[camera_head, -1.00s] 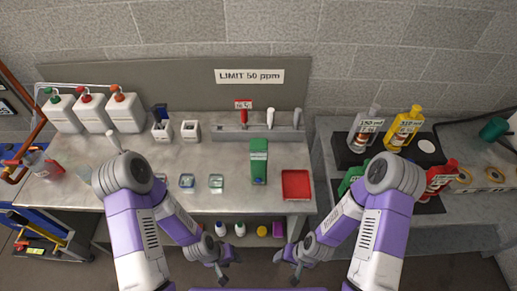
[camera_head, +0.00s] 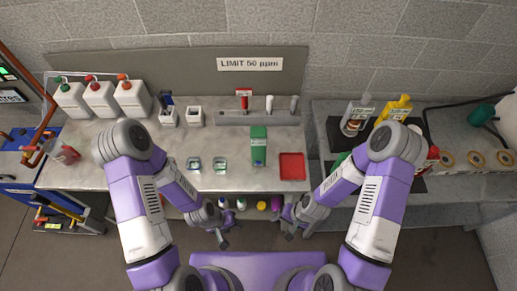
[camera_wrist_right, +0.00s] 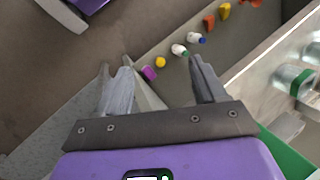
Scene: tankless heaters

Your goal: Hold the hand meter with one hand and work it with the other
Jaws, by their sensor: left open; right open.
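I cannot tell for sure which thing is the hand meter. A dark blue upright object (camera_head: 166,100) stands in a white holder at the back left of the bench, and a green box-like object (camera_head: 258,146) stands at the bench's middle. My left gripper (camera_head: 224,238) is open and empty in front of the bench edge. My right gripper (camera_head: 286,228) is open and empty, also in front of the bench and right of the left one. In the right wrist view its fingers (camera_wrist_right: 165,80) are spread with nothing between them.
A red tray (camera_head: 292,166) lies right of the green object. Two small glass dishes (camera_head: 206,164) sit left of it. White jugs (camera_head: 100,97) stand at back left, a rack (camera_head: 260,117) at the back. A side bench (camera_head: 440,180) is at right.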

